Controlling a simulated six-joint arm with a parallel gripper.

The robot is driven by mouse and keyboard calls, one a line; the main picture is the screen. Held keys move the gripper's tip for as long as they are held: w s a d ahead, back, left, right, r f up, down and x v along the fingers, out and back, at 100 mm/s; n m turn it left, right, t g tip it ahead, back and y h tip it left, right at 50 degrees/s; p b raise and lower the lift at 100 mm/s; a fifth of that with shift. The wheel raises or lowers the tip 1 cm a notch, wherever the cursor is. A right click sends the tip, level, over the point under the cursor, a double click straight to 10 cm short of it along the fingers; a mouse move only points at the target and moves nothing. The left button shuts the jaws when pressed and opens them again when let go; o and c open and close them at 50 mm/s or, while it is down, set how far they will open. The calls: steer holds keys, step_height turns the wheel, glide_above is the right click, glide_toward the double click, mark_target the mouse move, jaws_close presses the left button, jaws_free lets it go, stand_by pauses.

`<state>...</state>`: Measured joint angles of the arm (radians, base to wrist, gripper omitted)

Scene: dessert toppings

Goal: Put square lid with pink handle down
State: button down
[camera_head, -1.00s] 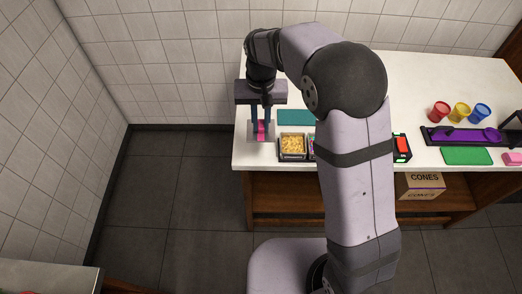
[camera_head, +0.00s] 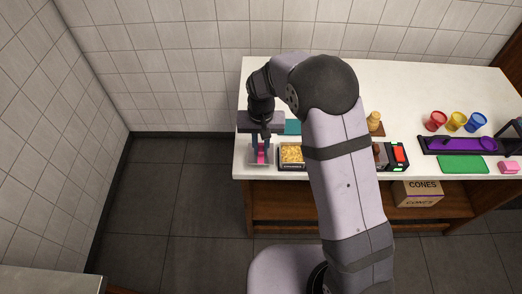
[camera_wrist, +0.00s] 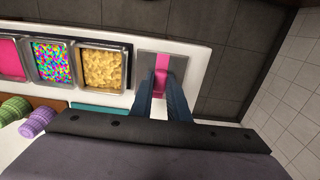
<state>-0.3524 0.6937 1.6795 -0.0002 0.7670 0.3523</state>
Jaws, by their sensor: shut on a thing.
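The square lid is a grey, see-through-looking plate (camera_wrist: 180,62) with a pink handle (camera_wrist: 161,72). In the head view the lid (camera_head: 253,160) is at the left end of the white counter, left of the tray of yellow topping. My gripper (camera_wrist: 162,88) is shut on the pink handle from above, a dark finger on each side. In the head view my gripper (camera_head: 260,156) points straight down. The lid looks level and close to the counter top. I cannot tell whether it touches the counter.
A yellow topping tray (camera_wrist: 103,68), a sprinkle tray (camera_wrist: 53,62) and a pink tray (camera_wrist: 10,58) stand in a row beside the lid. A teal mat (camera_head: 292,127) lies behind. The counter's left end and front edge are close to the lid.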

mark_target(261, 148)
steer(key=shift+f+p, duration=0.4)
steer(key=shift+f, duration=1.05)
steer(key=shift+f, duration=0.2)
steer(key=c, duration=1.7)
jaws_free()
step_height(261, 148, up, 12)
steer(key=b, duration=0.3)
steer(key=shift+r+b, duration=0.25)
steer(key=shift+b, duration=0.15)
steer(key=shift+d, duration=0.1)
